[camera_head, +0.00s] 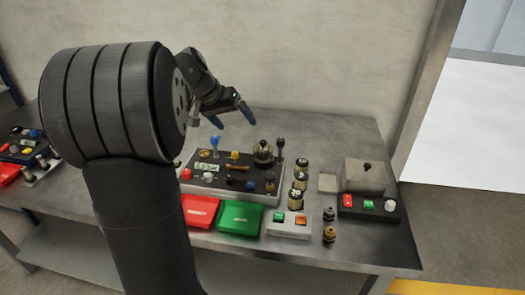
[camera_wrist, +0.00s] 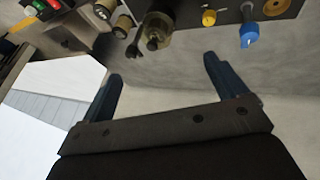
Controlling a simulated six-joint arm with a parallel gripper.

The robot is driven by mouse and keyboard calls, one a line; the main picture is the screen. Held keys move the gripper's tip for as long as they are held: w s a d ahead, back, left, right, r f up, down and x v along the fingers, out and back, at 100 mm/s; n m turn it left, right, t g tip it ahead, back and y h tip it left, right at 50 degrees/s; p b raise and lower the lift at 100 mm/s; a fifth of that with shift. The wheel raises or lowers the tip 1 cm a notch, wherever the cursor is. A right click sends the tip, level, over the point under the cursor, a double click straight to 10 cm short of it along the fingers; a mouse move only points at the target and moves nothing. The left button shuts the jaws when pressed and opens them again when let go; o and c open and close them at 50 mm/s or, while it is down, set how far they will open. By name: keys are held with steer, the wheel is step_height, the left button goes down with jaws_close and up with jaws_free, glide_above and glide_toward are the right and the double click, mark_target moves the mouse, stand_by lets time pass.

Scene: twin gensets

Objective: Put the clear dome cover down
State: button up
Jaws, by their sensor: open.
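The clear dome cover (camera_head: 263,151) appears as a small, see-through, brownish shape at the back right of the grey control panel (camera_head: 232,190). In the wrist view the dome cover (camera_wrist: 157,27) is at the top middle, with a dark knob on it. I cannot tell what is under it. My gripper (camera_head: 234,119) is above the back of the panel, up and left of the dome. In the wrist view my gripper's blue fingers (camera_wrist: 163,68) are apart with nothing between them. The dome lies beyond the fingertips and is not touched.
A blue-topped switch (camera_head: 215,142) and a dark lever (camera_head: 280,146) stand on the panel. Red (camera_head: 199,210) and green (camera_head: 240,217) covers lie in front. Numbered cylinders (camera_head: 299,180) stand to the right, then a box (camera_head: 364,176). The bench behind the panel is clear.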

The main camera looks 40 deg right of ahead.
mark_target(261, 143)
steer(key=s+d+r+m+t+y, duration=0.1)
steer(key=s+d+r+m+y, duration=0.1)
steer(key=d+m, duration=0.25)
steer(key=shift+m, duration=0.35)
steer(key=x, duration=1.7)
steer(key=shift+w+a+f, duration=0.1)
steer(key=shift+w+a, duration=0.05)
steer(key=c, duration=1.2)
steer(key=shift+o, duration=0.2)
